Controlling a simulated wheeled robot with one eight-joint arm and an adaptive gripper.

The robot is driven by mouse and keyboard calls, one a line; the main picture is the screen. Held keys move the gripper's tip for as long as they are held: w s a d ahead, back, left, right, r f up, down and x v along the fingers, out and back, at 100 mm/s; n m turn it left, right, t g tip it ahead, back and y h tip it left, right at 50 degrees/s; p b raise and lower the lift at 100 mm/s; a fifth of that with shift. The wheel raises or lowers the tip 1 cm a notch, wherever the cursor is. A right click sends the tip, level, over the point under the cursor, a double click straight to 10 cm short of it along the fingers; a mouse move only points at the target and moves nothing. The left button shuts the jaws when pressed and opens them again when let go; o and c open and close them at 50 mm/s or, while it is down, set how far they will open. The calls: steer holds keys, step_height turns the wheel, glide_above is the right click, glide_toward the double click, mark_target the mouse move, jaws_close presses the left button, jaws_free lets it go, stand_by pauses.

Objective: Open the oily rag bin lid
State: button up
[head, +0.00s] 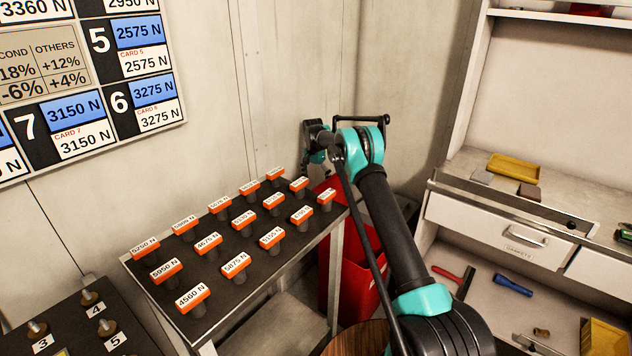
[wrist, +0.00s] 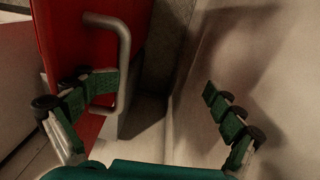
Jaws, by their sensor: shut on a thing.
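The red oily rag bin (head: 362,290) stands on the floor between the dark rack and the white workbench. Red parts show behind my arm, but how far its lid is raised I cannot tell. In the wrist view the red panel (wrist: 75,30) fills the upper left and carries a grey bar handle (wrist: 124,45). In the head view my gripper (head: 316,150) is above the bin, partly hidden by my arm.
A dark rack (head: 260,270) with several orange-labelled weights stands left of the bin. A white workbench (head: 500,225) with drawers and tools is at the right. The pale wall (head: 295,90) is close behind my gripper. A round wooden top (head: 358,340) is below.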

steer(key=shift+a+f, duration=0.1)
steer(key=shift+c, duration=0.2)
step_height(320, 180, up, 3)
steer(key=shift+w+f, duration=0.1)
steer(key=shift+f, duration=0.05)
steer(key=c, duration=0.9)
steer(key=r, duration=0.9)
steer(key=shift+w+a+r, duration=0.15)
steer(key=shift+a+r, duration=0.05)
steer(key=shift+r, duration=0.05)
